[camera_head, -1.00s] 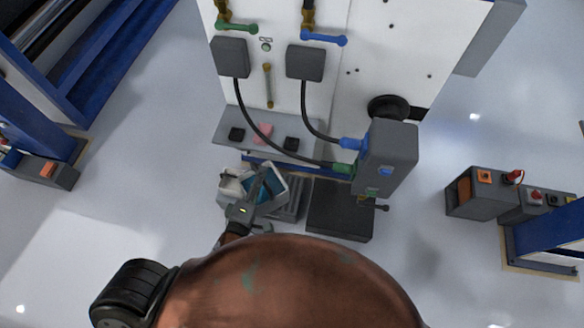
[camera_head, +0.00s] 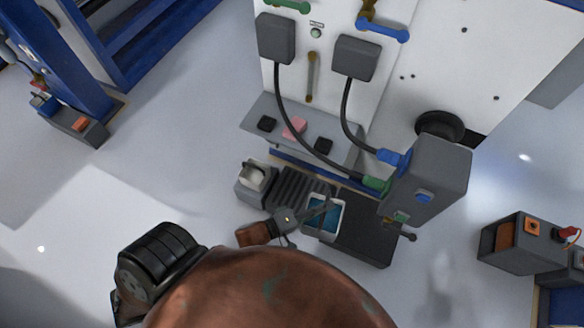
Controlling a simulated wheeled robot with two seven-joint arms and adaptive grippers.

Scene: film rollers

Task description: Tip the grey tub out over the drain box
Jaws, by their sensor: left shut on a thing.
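The grey tub (camera_head: 325,226) is a small pale-rimmed rectangular container with blue liquid in it. It looks roughly level. My left gripper (camera_head: 322,206) reaches in from the left and is shut on the tub, its fingers crossing the tub's top. The tub overlaps the left part of a flat-topped dark box (camera_head: 365,243); the height between them is hard to tell. A ribbed dark box (camera_head: 292,184) lies directly left of it, partly hidden by my gripper. I cannot tell for certain which of these is the drain box. My right gripper is not in view.
A grey unit (camera_head: 435,180) with blue and green hose fittings stands close right of the tub. Hoses hang from the white panel (camera_head: 420,75). A grey box (camera_head: 251,187) with a pale container stands left of the ribbed box.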

